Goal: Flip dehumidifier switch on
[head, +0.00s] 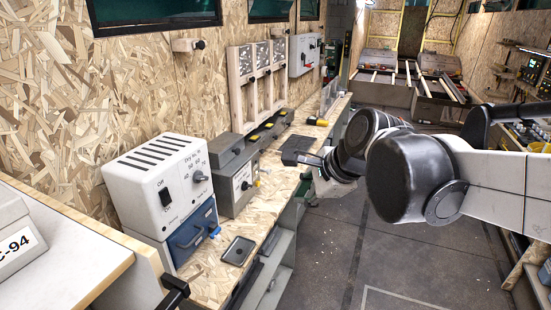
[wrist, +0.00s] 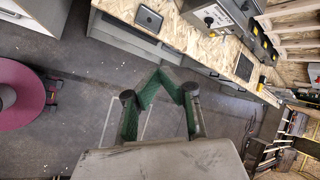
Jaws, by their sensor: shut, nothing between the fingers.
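The dehumidifier (head: 160,181) is a white box with dark vent slots on top, standing on a blue-fronted unit at the left in the head view. The switch's exact position is too small to tell. In the wrist view my gripper (wrist: 168,88) shows green finger pads angled together, shut and empty. I cannot make out the dehumidifier in the wrist view.
A grey control box (head: 236,184) stands just behind the dehumidifier on the wooden workbench (head: 218,276). A dark flat tray (head: 238,251) lies in front; it also shows in the wrist view (wrist: 149,18). A white-topped cabinet (head: 62,252) is at near left. The aisle floor (head: 370,245) is clear.

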